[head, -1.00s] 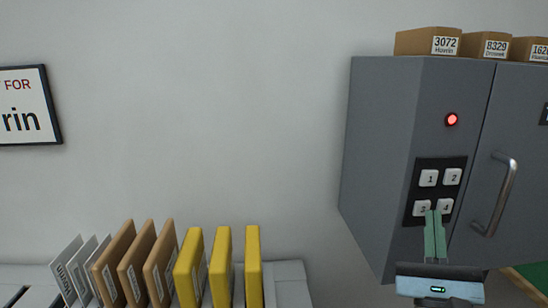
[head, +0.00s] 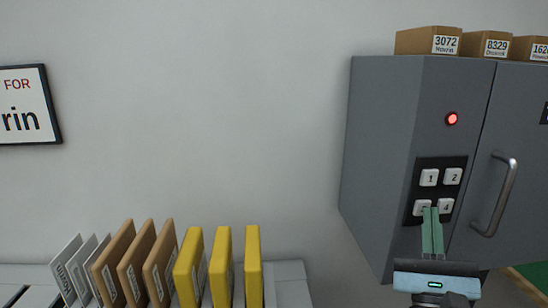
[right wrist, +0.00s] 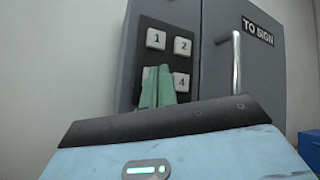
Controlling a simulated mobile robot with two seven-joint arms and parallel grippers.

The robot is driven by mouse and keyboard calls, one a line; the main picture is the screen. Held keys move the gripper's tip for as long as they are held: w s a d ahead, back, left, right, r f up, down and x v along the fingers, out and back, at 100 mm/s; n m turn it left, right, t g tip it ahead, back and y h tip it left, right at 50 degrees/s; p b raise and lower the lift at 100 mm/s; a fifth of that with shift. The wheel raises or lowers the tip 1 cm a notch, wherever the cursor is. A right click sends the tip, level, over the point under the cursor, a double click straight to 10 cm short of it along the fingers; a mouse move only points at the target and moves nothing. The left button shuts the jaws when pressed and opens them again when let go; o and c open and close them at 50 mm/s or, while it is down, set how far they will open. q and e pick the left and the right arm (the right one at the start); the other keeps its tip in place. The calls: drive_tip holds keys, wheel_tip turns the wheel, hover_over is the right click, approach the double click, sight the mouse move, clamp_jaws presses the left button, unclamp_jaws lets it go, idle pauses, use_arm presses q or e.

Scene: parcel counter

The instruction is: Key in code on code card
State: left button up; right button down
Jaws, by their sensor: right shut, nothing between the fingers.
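A dark keypad (head: 441,163) with white keys 1 (head: 429,178), 2 (head: 453,176), 3 (head: 420,207) and 4 (head: 446,206) is on the grey cabinet (head: 388,150). A red light (head: 452,119) glows above it. My right gripper (head: 431,210) is shut and empty, its green fingertips in front of the lower keys, partly covering the 3. In the right wrist view the fingertips (right wrist: 157,72) hide the 3, with the 4 (right wrist: 181,82) beside them. I cannot tell whether they touch a key. No card clearly marked as a code card shows. My left gripper is out of view.
Cardboard boxes on the cabinet bear labels, one reading 3072 (head: 445,43), another 8329 (head: 495,47). A door handle (head: 496,195) sticks out right of the keypad. A cropped framed sign (head: 22,106) hangs at left. Brown and yellow parcels (head: 222,265) stand below.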

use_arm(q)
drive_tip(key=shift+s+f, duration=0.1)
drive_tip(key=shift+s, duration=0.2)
use_arm(e)
drive_tip(key=shift+w, duration=0.2)
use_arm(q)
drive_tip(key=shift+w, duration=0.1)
use_arm(e)
drive_tip(key=shift+s, duration=0.15)
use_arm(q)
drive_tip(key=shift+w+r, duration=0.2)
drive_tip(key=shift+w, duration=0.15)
use_arm(e)
drive_tip(key=shift+s, duration=0.4)
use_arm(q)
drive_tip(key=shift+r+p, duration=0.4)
use_arm(e)
drive_tip(key=s, duration=0.6)
drive_tip(key=shift+d, duration=0.3)
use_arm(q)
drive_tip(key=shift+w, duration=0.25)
